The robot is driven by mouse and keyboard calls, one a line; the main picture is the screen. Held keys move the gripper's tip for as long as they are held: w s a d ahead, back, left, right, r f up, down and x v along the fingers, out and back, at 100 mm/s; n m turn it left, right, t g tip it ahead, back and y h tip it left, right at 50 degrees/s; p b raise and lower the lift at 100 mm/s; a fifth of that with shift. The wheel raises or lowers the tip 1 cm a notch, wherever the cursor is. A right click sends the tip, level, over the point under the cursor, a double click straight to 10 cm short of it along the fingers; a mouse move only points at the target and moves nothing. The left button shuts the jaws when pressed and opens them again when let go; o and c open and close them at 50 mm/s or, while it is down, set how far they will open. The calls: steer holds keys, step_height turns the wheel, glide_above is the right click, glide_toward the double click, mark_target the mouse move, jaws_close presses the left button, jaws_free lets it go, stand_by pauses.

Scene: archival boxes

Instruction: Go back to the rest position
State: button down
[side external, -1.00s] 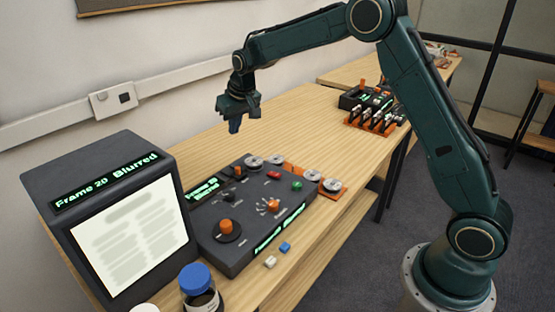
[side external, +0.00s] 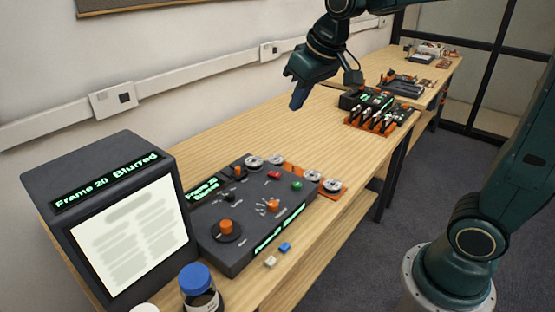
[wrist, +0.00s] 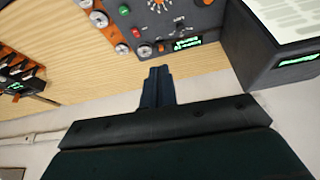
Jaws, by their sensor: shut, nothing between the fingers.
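My gripper (side external: 298,97) hangs in the air above the wooden bench, beyond the control console, with its fingers pointing down. It is shut and empty. In the wrist view the closed fingers of my gripper (wrist: 158,72) show dark blue, with the bench and part of the console beyond them. The dark control console (side external: 250,212) lies on the bench, with knobs, coloured buttons and green lit displays. It also shows at the top of the wrist view (wrist: 192,20). My gripper touches nothing.
A monitor box (side external: 120,215) reading "Frame 20 Blurred" stands at the left. A blue-capped jar (side external: 197,285) is at the front. A black device with orange parts (side external: 375,112) stands farther along the bench. The bench's middle (side external: 225,135) is clear.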

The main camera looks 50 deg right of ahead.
steer(key=s+a+f, duration=0.1)
steer(key=s+f, duration=0.2)
steer(key=s, duration=1.6)
steer(key=shift+a+n+t, duration=0.15)
steer(key=shift+n+t, duration=0.15)
steer(key=shift+n, duration=0.1)
